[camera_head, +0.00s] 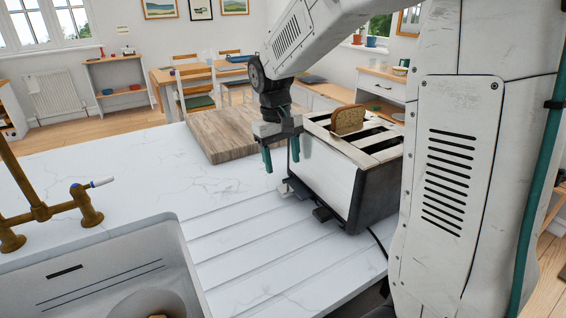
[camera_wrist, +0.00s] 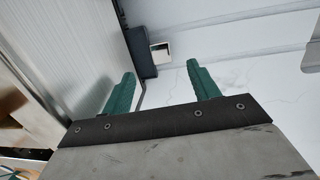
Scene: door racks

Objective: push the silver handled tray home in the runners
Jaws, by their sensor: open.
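A silver-sided toaster (camera_head: 325,178) stands on the white marble counter, with a slice of bread (camera_head: 348,121) upright in a slot. A small piece (camera_head: 285,189) sticks out low at its left end; it may be the tray's handle, but it is too small to be sure. The wrist view shows a small silver square (camera_wrist: 162,52) beside a dark block at the toaster's base. The runners are hidden. My gripper (camera_head: 281,156) points down just left of the toaster, open and empty. In the wrist view its green fingers (camera_wrist: 161,76) are apart, with counter between them.
A wooden board (camera_head: 215,135) lies behind the gripper. A sink (camera_head: 105,275) and brass tap (camera_head: 45,211) are at the left front. A dark cord (camera_head: 378,242) runs off the toaster's right side. The grooved counter left of the toaster is clear.

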